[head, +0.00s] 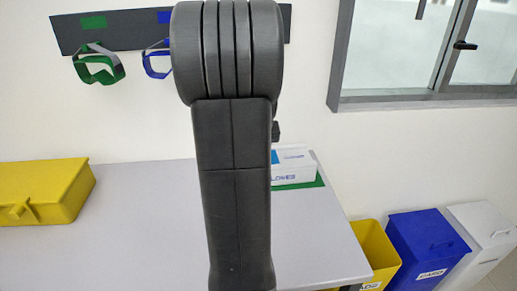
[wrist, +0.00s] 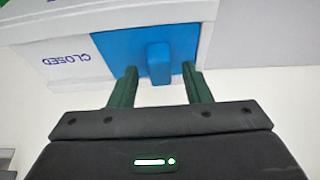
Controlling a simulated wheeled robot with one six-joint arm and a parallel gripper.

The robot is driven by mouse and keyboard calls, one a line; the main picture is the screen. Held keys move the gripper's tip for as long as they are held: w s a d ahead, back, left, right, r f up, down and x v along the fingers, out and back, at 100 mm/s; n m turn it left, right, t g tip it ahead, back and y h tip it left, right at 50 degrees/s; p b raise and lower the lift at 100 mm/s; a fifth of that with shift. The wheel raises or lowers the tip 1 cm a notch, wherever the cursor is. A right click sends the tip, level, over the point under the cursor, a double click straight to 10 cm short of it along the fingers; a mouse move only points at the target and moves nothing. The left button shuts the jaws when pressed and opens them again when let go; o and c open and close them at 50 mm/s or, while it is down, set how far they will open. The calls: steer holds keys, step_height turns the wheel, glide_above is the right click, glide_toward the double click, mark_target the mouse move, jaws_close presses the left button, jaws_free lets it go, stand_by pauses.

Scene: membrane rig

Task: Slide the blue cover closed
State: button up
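The blue cover (wrist: 115,48) is a flat panel on the face of a white box (wrist: 60,55), with a protruding blue tab (wrist: 159,64). The word CLOSED shows upside down on the white face left of the cover in the wrist view. My gripper (wrist: 160,72) is open, its two dark green fingers on either side of the tab with a visible gap on each side. It holds nothing.
A yellow box (head: 45,190) is at the left. Goggles (head: 98,65) hang on the wall rail. A yellow bin (head: 375,250), blue bin (head: 428,245) and white bin (head: 485,235) stand at right.

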steer(key=v, duration=1.3)
steer(key=shift+r, duration=0.4)
steer(key=x, duration=1.4)
steer(key=shift+s+d, duration=0.1)
steer(key=shift+s, duration=0.05)
steer(key=shift+d, duration=0.15)
steer(key=shift+s, duration=0.1)
